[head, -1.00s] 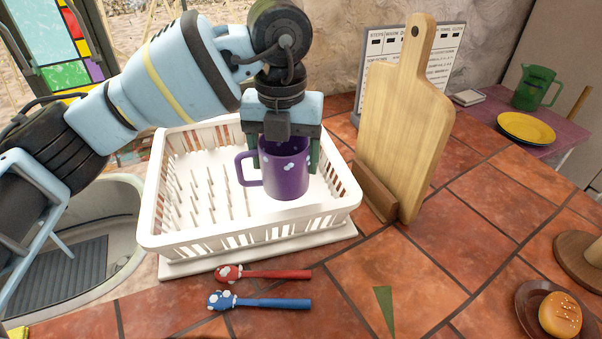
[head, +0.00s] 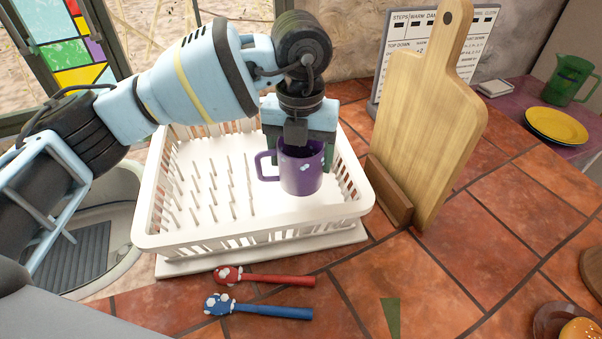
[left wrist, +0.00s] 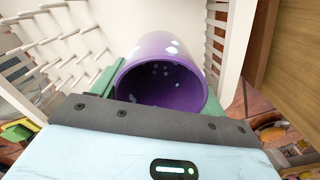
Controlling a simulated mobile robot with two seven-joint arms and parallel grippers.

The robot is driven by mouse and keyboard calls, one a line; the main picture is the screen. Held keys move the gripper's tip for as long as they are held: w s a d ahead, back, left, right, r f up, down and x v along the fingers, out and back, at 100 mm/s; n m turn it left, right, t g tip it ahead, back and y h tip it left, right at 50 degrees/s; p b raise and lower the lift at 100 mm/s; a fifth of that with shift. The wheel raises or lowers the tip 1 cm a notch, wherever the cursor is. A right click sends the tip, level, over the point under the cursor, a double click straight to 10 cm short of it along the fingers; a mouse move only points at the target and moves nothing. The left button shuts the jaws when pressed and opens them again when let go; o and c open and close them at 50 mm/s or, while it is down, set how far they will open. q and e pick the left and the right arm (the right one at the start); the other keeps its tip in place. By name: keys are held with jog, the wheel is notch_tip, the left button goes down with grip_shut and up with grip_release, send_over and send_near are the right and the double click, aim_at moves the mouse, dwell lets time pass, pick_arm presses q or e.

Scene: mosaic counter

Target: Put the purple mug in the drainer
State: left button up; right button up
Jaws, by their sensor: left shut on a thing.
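The purple mug (head: 301,172) has pale spots and a handle that points left in the head view. My left gripper (head: 300,150) comes down from above and is shut on the mug, which is upright. The mug is over the right part of the white drainer (head: 200,240), inside its rim outline. I cannot tell whether its base touches the drainer floor. In the left wrist view the mug (left wrist: 165,75) shows its open mouth between the green fingers, with the drainer's pegs and slatted wall around it. My right gripper is not in view.
A wooden cutting board (head: 425,120) stands in a holder just right of the drainer. A red spoon (head: 265,279) and a blue spoon (head: 260,308) lie in front. The sink (head: 85,250) is at the left. A yellow plate (head: 556,125) and green jug (head: 568,80) are far right.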

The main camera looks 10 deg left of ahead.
pick_arm(q)
jog(key=shift+f, duration=2.25)
jog(key=shift+f, duration=0.1)
jog(key=o, duration=1.1)
jog(key=shift+o, duration=0.2)
notch_tip(320, 180, up, 12)
